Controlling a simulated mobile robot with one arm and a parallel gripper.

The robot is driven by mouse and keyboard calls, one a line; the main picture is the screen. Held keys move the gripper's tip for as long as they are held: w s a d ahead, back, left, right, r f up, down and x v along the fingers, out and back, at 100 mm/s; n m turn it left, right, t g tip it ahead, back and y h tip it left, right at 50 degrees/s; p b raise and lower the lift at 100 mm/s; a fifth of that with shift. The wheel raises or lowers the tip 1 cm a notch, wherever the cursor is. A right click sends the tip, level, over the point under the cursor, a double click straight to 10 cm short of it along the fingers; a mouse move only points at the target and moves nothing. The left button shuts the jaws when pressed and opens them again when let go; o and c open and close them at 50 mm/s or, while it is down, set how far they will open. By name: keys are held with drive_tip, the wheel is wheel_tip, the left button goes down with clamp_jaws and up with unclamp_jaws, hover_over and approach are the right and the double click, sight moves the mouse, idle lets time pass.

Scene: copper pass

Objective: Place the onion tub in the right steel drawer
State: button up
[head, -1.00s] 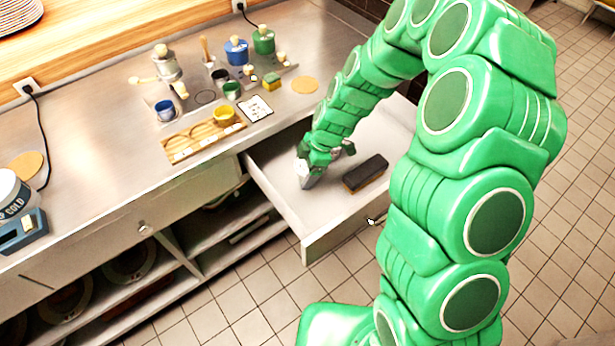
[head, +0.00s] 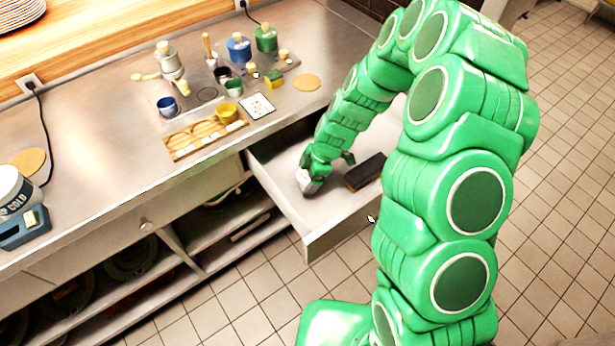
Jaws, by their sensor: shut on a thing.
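The right steel drawer (head: 340,235) is pulled out from the counter. My gripper (head: 308,184) is down inside it, near its left side, pointing downward. It is shut on a small whitish thing (head: 302,177), which I take to be the onion tub. Most of that thing is hidden by the fingers, and I cannot tell whether it touches the drawer floor. A dark block with a brown lower edge (head: 366,172) lies in the drawer, just right of my gripper.
On the counter stand a blue tub (head: 167,107), a green tub (head: 233,88) and a yellow tub (head: 227,113) by a wooden rack (head: 190,142). A blue canister (head: 238,47) and a green canister (head: 265,39) stand behind. A scale (head: 24,226) is at left.

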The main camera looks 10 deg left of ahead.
drive_tip(key=o, duration=1.1)
drive_tip(key=shift+f, duration=0.1)
drive_tip(key=v, duration=1.1)
drive_tip(key=shift+d+r, duration=0.25)
drive_tip(key=shift+r, duration=0.35)
